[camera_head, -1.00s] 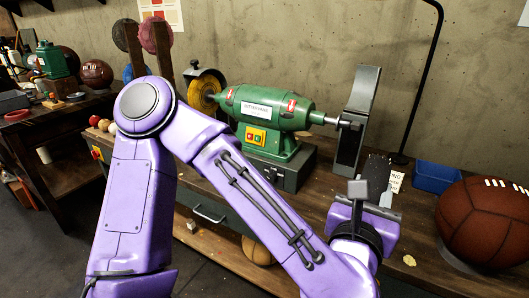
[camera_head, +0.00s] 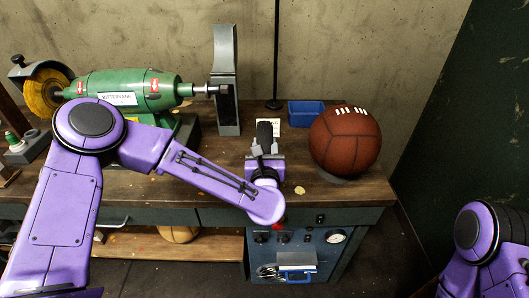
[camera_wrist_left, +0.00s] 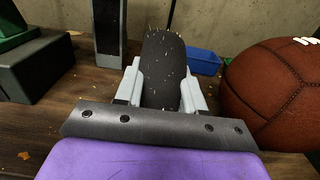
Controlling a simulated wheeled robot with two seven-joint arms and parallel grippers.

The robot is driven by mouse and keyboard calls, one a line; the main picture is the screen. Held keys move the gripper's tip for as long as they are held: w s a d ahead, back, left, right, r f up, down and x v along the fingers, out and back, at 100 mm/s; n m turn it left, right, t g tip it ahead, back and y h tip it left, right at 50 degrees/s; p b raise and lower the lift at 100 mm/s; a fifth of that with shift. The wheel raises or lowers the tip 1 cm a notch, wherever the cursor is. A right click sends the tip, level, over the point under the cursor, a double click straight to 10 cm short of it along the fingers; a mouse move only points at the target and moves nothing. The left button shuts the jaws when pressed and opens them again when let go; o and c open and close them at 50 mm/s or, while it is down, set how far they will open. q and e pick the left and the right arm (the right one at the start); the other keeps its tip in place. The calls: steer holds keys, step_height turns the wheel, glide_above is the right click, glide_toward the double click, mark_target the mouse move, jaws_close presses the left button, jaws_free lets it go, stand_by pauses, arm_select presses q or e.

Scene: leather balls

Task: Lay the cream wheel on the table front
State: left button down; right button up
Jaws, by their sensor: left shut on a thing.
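My left gripper (camera_head: 264,147) is over the bench top, left of the brown ball. In the left wrist view its pale fingers (camera_wrist_left: 161,82) are shut on a dark, light-speckled piece with a rounded top (camera_wrist_left: 163,62), which stands up between them; it also shows in the head view (camera_head: 264,129). I cannot tell whether it touches the bench. I cannot make out a cream-coloured wheel in either view. A yellow wheel (camera_head: 47,94) is on the left end of the green grinder (camera_head: 125,90). The wooden table (camera_head: 225,180) has bare room at its front. My right gripper is out of view.
A large brown leather ball (camera_head: 345,142) sits on a ring at the right, close to the gripper. A tall grey guard (camera_head: 225,75) stands left of the gripper. A dark wall closes the right side.

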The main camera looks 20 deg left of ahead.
arm_select(q)
step_height(320, 180, down, 3)
steer(key=shift+r, duration=0.1)
steer(key=shift+w, duration=0.1)
steer(key=shift+f, duration=0.25)
steer(key=c, duration=0.7)
jaws_free()
steer(key=shift+r, duration=0.1)
